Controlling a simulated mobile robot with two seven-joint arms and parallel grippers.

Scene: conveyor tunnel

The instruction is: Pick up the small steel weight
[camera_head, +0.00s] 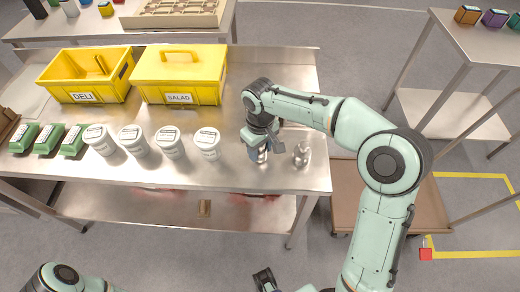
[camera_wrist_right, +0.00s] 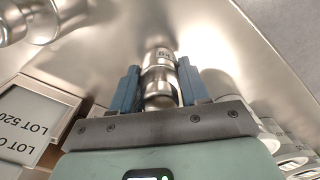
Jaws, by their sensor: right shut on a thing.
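The small steel weight (camera_wrist_right: 160,80) stands between the two blue fingers of my right gripper (camera_wrist_right: 158,92) in the right wrist view. The fingers are shut on it, one on each side. In the head view my right gripper (camera_head: 258,150) reaches down to the steel table (camera_head: 240,178), and the weight is mostly hidden by the fingers. I cannot tell whether it touches the tabletop. A larger steel weight (camera_head: 302,153) stands just right of the gripper; it also shows at the upper left of the right wrist view (camera_wrist_right: 38,20).
Several white lidded tubs (camera_head: 171,145) stand in a row left of the gripper. Yellow crates labelled DELI (camera_head: 84,97) and SALAD (camera_head: 180,97) are behind them. Green packs (camera_head: 47,139) lie at left. Boxes marked LOT (camera_wrist_right: 35,120) show in the right wrist view.

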